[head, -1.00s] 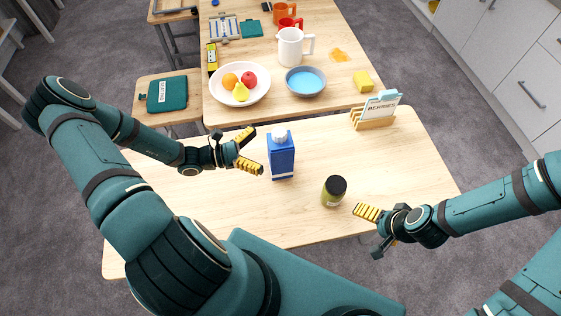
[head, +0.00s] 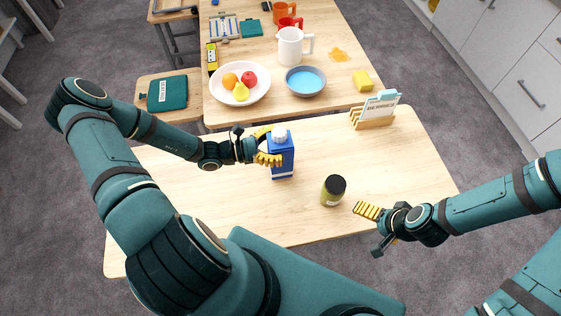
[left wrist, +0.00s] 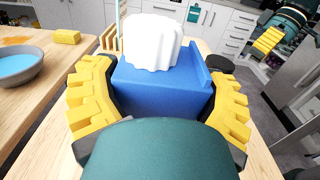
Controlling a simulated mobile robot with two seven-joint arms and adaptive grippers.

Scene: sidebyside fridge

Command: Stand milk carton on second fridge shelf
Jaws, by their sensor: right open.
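The blue milk carton (head: 283,160) with a white cap stands upright on the near wooden table. My right gripper (head: 369,228) is open and empty near the table's front right edge. The fridge shelf cannot be made out in these views.
A dark-lidded jar (head: 333,191) stands right of the carton, towards me. A card holder (head: 373,124) is at the table's back right. A fruit bowl (head: 262,95), a blue-filled bowl (head: 318,93) and a white mug (head: 290,60) stand on the far table. The near table's left side is clear.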

